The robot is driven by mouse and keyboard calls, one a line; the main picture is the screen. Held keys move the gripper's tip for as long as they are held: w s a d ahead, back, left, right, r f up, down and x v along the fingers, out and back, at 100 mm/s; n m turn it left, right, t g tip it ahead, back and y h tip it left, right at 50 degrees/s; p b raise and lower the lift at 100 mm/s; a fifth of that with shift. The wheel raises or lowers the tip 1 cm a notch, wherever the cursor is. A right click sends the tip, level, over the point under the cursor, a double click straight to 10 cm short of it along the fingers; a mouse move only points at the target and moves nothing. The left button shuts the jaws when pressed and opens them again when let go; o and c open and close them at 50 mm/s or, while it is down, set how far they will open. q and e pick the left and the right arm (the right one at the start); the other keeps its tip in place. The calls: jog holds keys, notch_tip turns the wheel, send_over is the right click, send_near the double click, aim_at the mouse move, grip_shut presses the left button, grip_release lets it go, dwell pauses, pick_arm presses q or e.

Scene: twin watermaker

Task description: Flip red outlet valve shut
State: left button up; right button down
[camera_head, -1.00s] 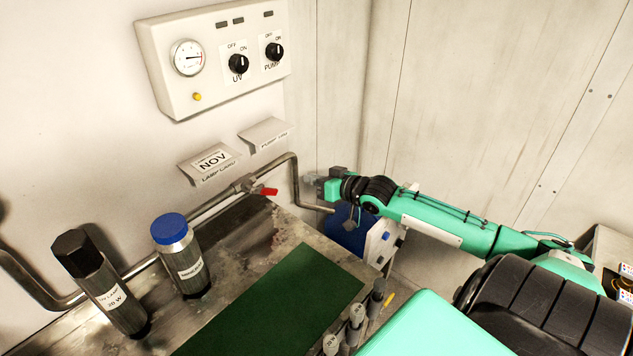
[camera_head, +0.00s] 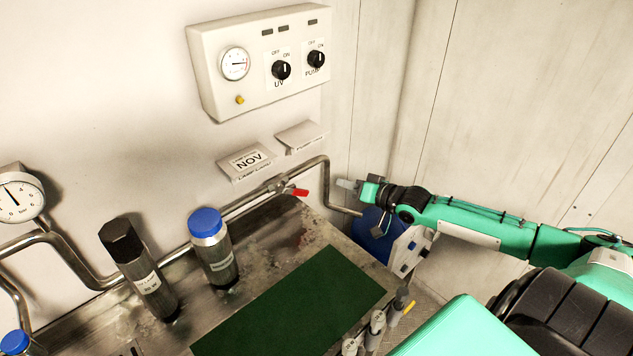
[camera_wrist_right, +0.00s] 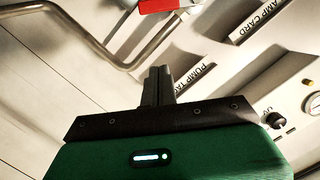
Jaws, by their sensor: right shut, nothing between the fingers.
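The red outlet valve handle (camera_head: 297,192) sits on the metal pipe (camera_head: 240,203) along the back wall and points right, roughly along the pipe. In the right wrist view the red handle (camera_wrist_right: 155,5) shows at the top edge, partly cut off. My right gripper (camera_head: 345,184) is shut and empty, to the right of the handle and apart from it, near the pipe's downward bend. In the right wrist view its closed fingers (camera_wrist_right: 157,82) point toward the pipe and wall, with a gap below the red handle. My left gripper is not in view.
A control panel (camera_head: 258,65) with UV and PUMP knobs is on the wall above two card holders (camera_head: 246,162). Blue-capped (camera_head: 216,255) and black-capped (camera_head: 135,265) cylinders stand left. A green mat (camera_head: 290,310) lies in front; a blue jug (camera_head: 380,235) is below my gripper.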

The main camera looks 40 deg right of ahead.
aim_at(296, 192)
dwell(0.5)
jog(key=w+a+f+p, duration=0.4)
jog(key=w+a+f, duration=0.1)
jog(key=w, duration=0.4)
dwell(0.8)
jog(key=shift+f, duration=0.1)
